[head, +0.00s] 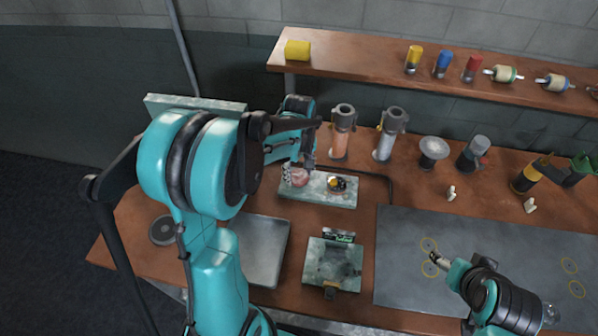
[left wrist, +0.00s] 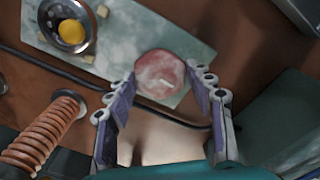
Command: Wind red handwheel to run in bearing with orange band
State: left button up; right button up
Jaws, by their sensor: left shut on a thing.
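The red handwheel (head: 298,176) is a round, worn red knob at the left end of a pale green plate (head: 318,200). In the left wrist view the handwheel (left wrist: 160,78) lies between the fingertips. My left gripper (head: 305,162) reaches down over it and is shut on it, one finger at each side. A round metal cup or ring (head: 343,186) with a yellow-orange centre sits on the right part of the plate; it also shows in the left wrist view (left wrist: 72,28). I cannot tell whether an orange band shows there. My right gripper (head: 436,259) is over the grey mat, its jaws unclear.
A copper-coloured coil cylinder (head: 340,140) and a grey cylinder (head: 388,142) stand behind the plate. A black bent rod (head: 385,178) lies close by. A metal tray (head: 262,250) and a green block (head: 332,265) are in front. The grey mat (head: 480,235) is mostly clear.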

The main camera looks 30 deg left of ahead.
pick_arm(q)
jog(key=m, duration=0.4)
jog(key=shift+m, duration=0.3)
jog(key=m, duration=0.3)
jog(key=shift+m, duration=0.3)
jog(key=m, duration=0.4)
jog(key=shift+p, duration=0.3)
jog(key=m, duration=0.8)
jog(key=shift+m, duration=0.3)
jog(key=m, duration=0.3)
jog(key=shift+m, duration=0.4)
jog(key=m, duration=0.3)
jog(key=shift+m, duration=2.1)
